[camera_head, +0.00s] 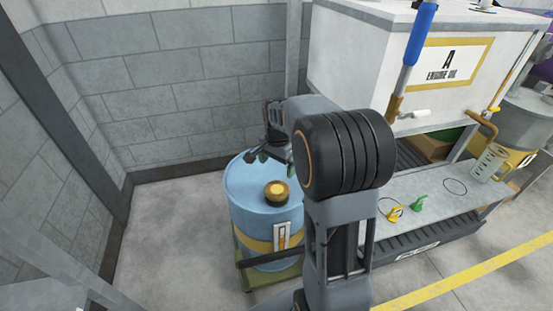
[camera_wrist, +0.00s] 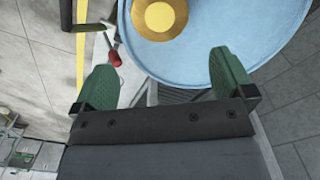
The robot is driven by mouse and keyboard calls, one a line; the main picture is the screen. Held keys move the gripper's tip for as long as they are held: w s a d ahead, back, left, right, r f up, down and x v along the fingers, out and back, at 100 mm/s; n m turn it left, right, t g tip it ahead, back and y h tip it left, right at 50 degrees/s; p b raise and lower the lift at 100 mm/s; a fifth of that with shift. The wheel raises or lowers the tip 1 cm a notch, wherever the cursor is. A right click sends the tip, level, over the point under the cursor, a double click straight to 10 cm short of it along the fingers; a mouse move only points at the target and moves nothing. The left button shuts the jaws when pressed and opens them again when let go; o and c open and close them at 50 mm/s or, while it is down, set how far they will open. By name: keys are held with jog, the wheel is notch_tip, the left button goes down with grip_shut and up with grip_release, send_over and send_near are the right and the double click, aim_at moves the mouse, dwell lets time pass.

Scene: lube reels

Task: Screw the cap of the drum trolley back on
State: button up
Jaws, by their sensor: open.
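The blue drum (camera_head: 240,183) stands upright on a green trolley base (camera_head: 275,277). A round gold cap with a dark rim (camera_head: 277,192) is on the drum's top, towards the front; I cannot tell whether it is screwed down. My gripper (camera_head: 265,153) is above the back part of the drum top, apart from the cap. In the wrist view my gripper (camera_wrist: 168,82) shows two green fingers spread wide with nothing between them. The gold cap (camera_wrist: 160,14) lies beyond the fingertips, cut by the top edge, on the blue drum top (camera_wrist: 205,60).
A white engine oil tank (camera_head: 355,60) stands at the right, with a blue-handled lever (camera_head: 421,32). A grey shelf (camera_head: 440,190) below holds a yellow piece (camera_head: 395,214) and a green piece (camera_head: 416,203). Block walls are behind and left. Floor left of the drum is clear.

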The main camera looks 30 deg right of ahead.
aim_at(277, 189)
notch_tip(277, 189, down, 12)
jog(key=shift+r+b, duration=0.15)
jog(key=shift+b, duration=0.95)
jog(key=c, duration=0.7)
jog(key=shift+m, duration=1.1)
jog(key=o, duration=0.7)
jog(key=shift+r, duration=0.1)
jog(key=shift+r+p, duration=2.7)
jog(key=shift+r, duration=0.25)
